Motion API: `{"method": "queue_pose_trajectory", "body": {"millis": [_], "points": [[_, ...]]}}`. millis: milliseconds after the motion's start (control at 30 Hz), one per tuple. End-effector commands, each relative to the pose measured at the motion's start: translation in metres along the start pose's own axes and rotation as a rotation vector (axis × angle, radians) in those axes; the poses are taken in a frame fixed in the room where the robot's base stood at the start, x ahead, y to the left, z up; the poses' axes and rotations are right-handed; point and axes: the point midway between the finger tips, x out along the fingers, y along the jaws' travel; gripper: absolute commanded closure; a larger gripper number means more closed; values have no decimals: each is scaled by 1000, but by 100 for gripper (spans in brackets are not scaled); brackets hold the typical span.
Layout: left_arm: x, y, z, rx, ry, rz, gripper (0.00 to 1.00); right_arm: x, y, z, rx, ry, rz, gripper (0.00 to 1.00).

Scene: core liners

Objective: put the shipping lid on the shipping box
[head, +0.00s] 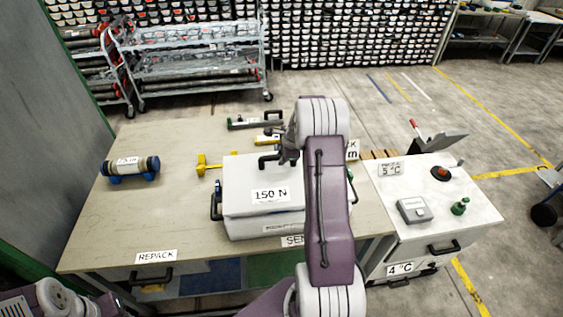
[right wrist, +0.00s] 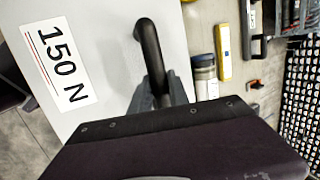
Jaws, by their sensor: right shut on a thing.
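The white shipping lid (head: 237,178), labelled 150 N, lies over the white shipping box (head: 262,226) on the table. I cannot tell whether the lid rests fully on the rim. My right gripper (head: 284,156) is above the lid, shut on its black handle. In the right wrist view the lid (right wrist: 112,28) fills the upper left, and the handle (right wrist: 149,45) runs down to my gripper (right wrist: 160,95). My right arm hides the right side of the box and lid. Part of my left arm shows at the lower left, but its gripper is out of view.
A core tube (head: 130,166) lies on blue supports at the table's left. A yellow tool (head: 203,165) lies left of the lid. A white cabinet (head: 470,210) with a grey device (head: 414,209) stands at right. The table (head: 130,215) is clear at its front left.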

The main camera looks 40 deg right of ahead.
Motion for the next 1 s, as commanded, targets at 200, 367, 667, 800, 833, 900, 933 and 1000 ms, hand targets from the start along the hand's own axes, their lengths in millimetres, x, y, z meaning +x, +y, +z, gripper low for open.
{"method": "queue_pose_trajectory", "body": {"millis": [200,367,667,800,833,900,933,1000], "points": [[-2,0,0,0,0,0,64,6,-3,0,0,0,0,100],[-8,0,0,0,0,0,64,29,7,-4,2,0,3,100],[-8,0,-1,0,0,0,64,42,12,-6,-1,0,-1,100],[-6,0,0,0,0,0,64,44,14,-7,0,0,1,76],[-6,0,0,0,0,0,64,43,13,-6,0,0,1,68],[-6,0,0,0,0,0,64,43,13,-6,-1,0,1,57],[-6,0,0,0,0,0,64,43,13,-6,-1,0,1,57],[-6,0,0,0,0,0,64,43,13,-6,-1,0,1,57]]}}
